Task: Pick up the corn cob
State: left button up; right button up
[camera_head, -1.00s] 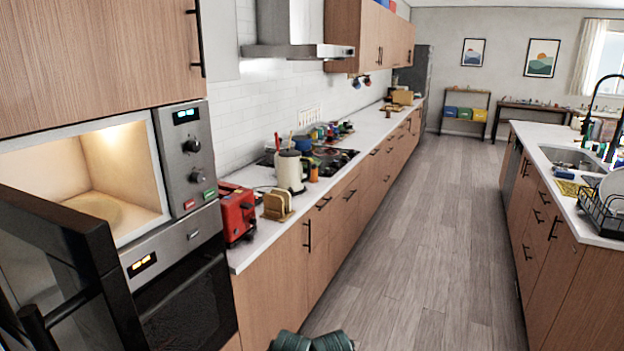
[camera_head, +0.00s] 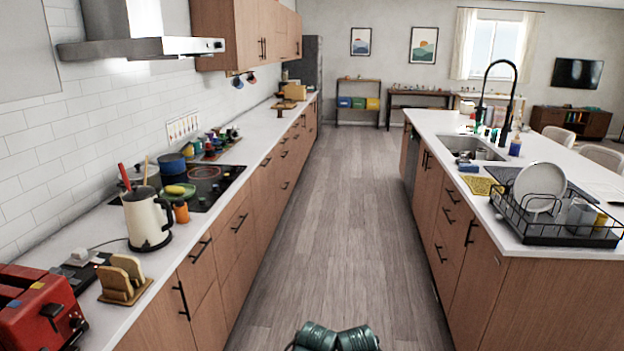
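I cannot make out a corn cob for certain. A small yellow thing (camera_head: 175,189) lies by a green dish at the near edge of the stove on the left counter, too small to identify. Neither of my grippers shows. Only dark green rounded parts, likely mine, show at the bottom middle of the view.
The left counter holds a red toaster (camera_head: 40,312), a toast rack (camera_head: 124,279), a kettle (camera_head: 147,220) and a stove (camera_head: 212,172). The island on the right has a sink (camera_head: 470,148) and a dish rack (camera_head: 560,225). The wooden floor (camera_head: 345,220) between them is clear.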

aim_at(170, 189)
jog(key=i+l, duration=0.1)
jog(key=i, duration=1.7)
jog(key=i+u, duration=0.45)
jog(key=i, duration=0.15)
jog(key=i+l+u, duration=0.1)
jog(key=i+u, duration=0.35)
jog(key=i, duration=0.1)
